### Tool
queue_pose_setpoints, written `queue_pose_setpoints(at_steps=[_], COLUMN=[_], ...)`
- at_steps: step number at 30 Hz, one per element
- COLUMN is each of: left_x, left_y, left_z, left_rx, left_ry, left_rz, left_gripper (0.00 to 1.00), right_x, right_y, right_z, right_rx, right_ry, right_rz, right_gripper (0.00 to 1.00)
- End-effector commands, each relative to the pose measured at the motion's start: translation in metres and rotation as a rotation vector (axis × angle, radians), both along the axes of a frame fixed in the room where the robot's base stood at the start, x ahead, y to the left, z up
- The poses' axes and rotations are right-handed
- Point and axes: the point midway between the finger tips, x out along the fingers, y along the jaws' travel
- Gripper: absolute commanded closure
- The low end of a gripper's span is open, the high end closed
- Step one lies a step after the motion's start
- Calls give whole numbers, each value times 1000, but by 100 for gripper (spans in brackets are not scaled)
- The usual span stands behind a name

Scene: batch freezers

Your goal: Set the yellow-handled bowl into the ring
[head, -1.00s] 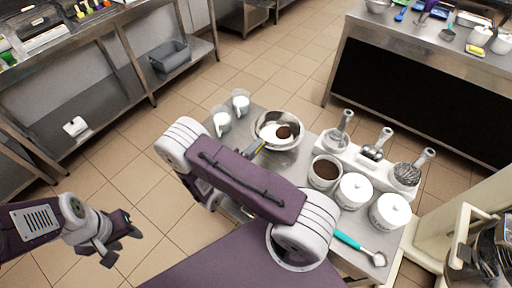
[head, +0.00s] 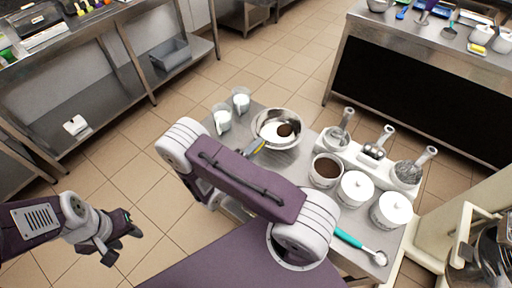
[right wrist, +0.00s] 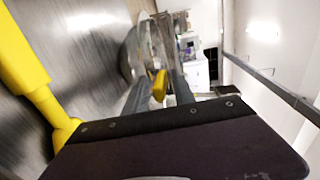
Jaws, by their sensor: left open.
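A steel bowl (head: 297,118) with white and dark brown patches inside stands on the cart at the back. A short yellow handle (head: 258,147) shows at its near left side, partly hidden by my right arm. In the right wrist view my right gripper (right wrist: 160,88) has its grey fingers on both sides of a yellow piece (right wrist: 159,84), seemingly closed on the handle. The bowl's steel side (right wrist: 132,52) shows just beyond. My left gripper (head: 122,240) is open and empty over the floor at the left. I cannot make out a separate ring.
Two glass cups (head: 222,120) stand left of the bowl. A brown-filled tub (head: 326,171), two white lidded jars (head: 355,189) and a holder with several utensils (head: 352,152) stand to the right. A teal-handled scoop (head: 350,238) lies in front. A yellow bar (right wrist: 30,75) is close to the right wrist camera.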

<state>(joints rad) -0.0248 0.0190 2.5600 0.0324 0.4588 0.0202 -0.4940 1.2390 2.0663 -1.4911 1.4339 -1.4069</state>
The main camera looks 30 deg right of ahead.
Motion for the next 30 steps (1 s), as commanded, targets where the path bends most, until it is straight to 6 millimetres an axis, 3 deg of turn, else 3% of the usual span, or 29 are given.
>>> queue_pose_setpoints(at_steps=[11, 21, 30], left_x=[0, 0, 0], left_y=[0, 0, 0], left_z=[-1, -8, -9], left_rx=[0, 0, 0], left_ry=[0, 0, 0], left_rz=[0, 0, 0], left_gripper=[58, 58, 58], right_x=[-1, -26, -34], right_y=[3, 66, 83], right_z=[0, 7, 11], right_rx=[1, 1, 0], right_ry=[0, -2, 0], right_rz=[2, 5, -1], right_gripper=[57, 57, 57])
